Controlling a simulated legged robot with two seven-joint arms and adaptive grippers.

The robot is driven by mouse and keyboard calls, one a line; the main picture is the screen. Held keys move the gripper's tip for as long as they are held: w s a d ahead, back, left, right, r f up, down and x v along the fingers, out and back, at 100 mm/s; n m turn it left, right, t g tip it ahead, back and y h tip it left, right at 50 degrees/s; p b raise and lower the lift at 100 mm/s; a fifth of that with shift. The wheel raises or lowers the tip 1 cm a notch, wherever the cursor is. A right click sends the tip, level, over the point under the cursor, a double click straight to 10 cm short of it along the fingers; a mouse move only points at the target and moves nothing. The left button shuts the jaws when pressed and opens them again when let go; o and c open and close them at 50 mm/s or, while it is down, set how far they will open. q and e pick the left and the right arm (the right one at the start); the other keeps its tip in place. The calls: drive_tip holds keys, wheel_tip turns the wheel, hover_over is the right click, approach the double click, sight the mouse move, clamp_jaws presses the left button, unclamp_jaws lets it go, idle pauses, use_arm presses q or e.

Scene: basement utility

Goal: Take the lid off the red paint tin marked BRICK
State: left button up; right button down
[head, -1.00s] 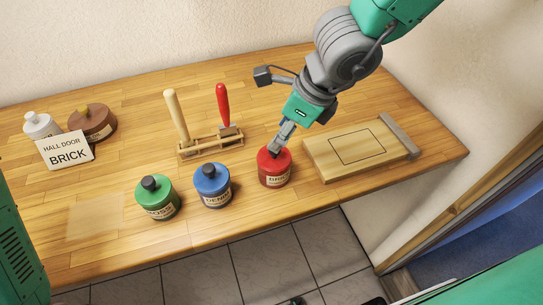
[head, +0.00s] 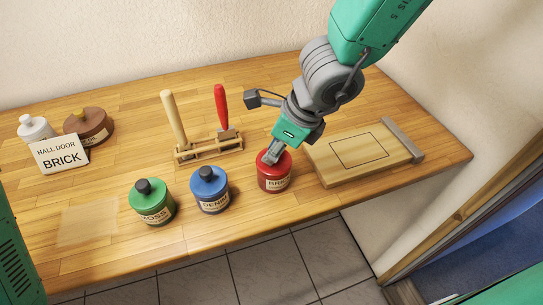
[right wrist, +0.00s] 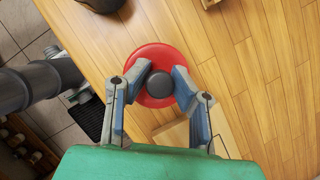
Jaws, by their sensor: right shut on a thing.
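The red paint tin (head: 275,184) marked BRI…, its label partly visible, stands upright near the front edge of the wooden bench. My right gripper (head: 271,156) is directly over it, pointing down. In the right wrist view its two fingers (right wrist: 160,74) are closed on either side of the dark round knob in the middle of the red lid (right wrist: 152,53). The lid appears to sit on the tin; no gap shows. The fingers hide part of the lid in the head view. My left gripper is not in view.
Blue (head: 210,190) and green (head: 152,202) tins stand left of the red one. A wooden board (head: 340,165) lies to its right. A rack (head: 208,150) with two handled tools stands behind. White and brown containers and a HALL DOOR BRICK card (head: 62,154) are far left.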

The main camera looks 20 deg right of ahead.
drive_tip(key=shift+r+p, duration=0.35)
drive_tip(key=shift+r, duration=0.15)
wheel_tip(320, 180, up, 8)
drive_tip(key=p, duration=0.4)
drive_tip(key=shift+a+f+p, duration=0.1)
drive_tip(key=shift+f+p, duration=0.1)
drive_tip(key=shift+p, duration=0.1)
wheel_tip(320, 180, up, 9)
drive_tip(key=p, duration=0.2)
